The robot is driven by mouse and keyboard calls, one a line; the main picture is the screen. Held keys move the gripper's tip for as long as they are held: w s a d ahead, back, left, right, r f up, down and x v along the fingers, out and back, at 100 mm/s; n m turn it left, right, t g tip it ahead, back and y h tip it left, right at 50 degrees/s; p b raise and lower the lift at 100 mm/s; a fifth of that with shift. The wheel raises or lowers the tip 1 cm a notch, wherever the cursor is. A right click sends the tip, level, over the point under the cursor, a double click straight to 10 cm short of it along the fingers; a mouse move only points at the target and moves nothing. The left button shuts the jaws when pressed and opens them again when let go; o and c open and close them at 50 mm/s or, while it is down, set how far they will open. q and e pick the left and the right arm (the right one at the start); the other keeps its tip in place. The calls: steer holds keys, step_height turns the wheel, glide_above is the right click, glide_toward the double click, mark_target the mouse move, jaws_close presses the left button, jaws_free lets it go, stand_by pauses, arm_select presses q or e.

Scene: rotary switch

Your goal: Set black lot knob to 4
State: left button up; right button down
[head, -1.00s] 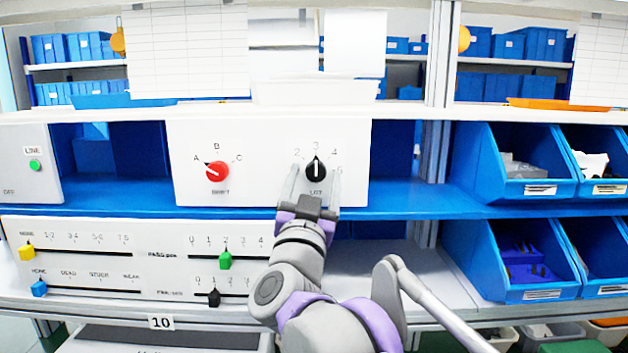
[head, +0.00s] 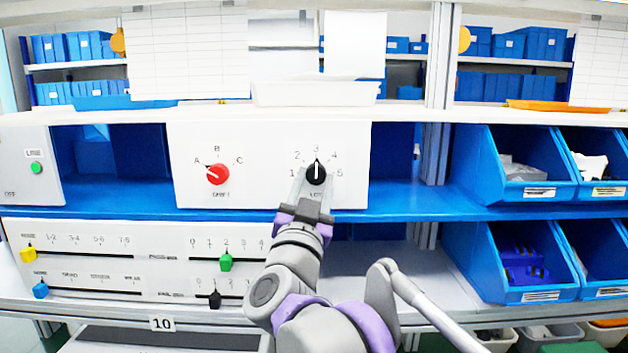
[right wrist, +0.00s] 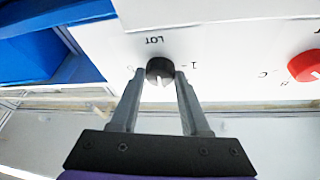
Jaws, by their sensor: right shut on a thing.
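The black LOT knob (head: 316,173) is on the white panel (head: 270,190), right of a red knob (head: 217,174). Its white pointer line points straight up, at 3; the 4 mark is up and to the right of it. My right gripper (head: 316,184) comes from below and is shut on the black knob. In the right wrist view the two fingers (right wrist: 158,76) lie one on each side of the black knob (right wrist: 160,68), with the panel upside down. My left gripper is not in view.
The red knob also shows in the right wrist view (right wrist: 305,66). A panel of sliders (head: 120,262) is below left, with a green slider (head: 226,262) and a black one. Blue bins (head: 520,185) stand at the right.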

steer(key=m+h+p, duration=0.1)
steer(key=m, duration=0.1)
steer(key=m+g+p, duration=0.1)
steer(key=m, duration=0.1)
steer(key=m+g+h+p, duration=0.1)
steer(key=m+p, duration=0.1)
steer(key=shift+a+r+h, duration=0.2)
steer(key=shift+r+h, duration=0.1)
steer(key=shift+r, duration=0.05)
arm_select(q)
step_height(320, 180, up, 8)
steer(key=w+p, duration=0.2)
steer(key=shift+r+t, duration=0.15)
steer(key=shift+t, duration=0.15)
arm_select(e)
steer(key=shift+f+m+g+h, duration=0.1)
steer(key=shift+m+g+h, duration=0.25)
steer(key=shift+m, duration=0.75)
steer(key=shift+m+g+h, duration=0.15)
steer(key=shift+m+g, duration=0.3)
steer(key=shift+m, duration=0.65)
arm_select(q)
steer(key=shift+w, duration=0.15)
arm_select(e)
steer(key=shift+c, duration=1.9)
jaws_free()
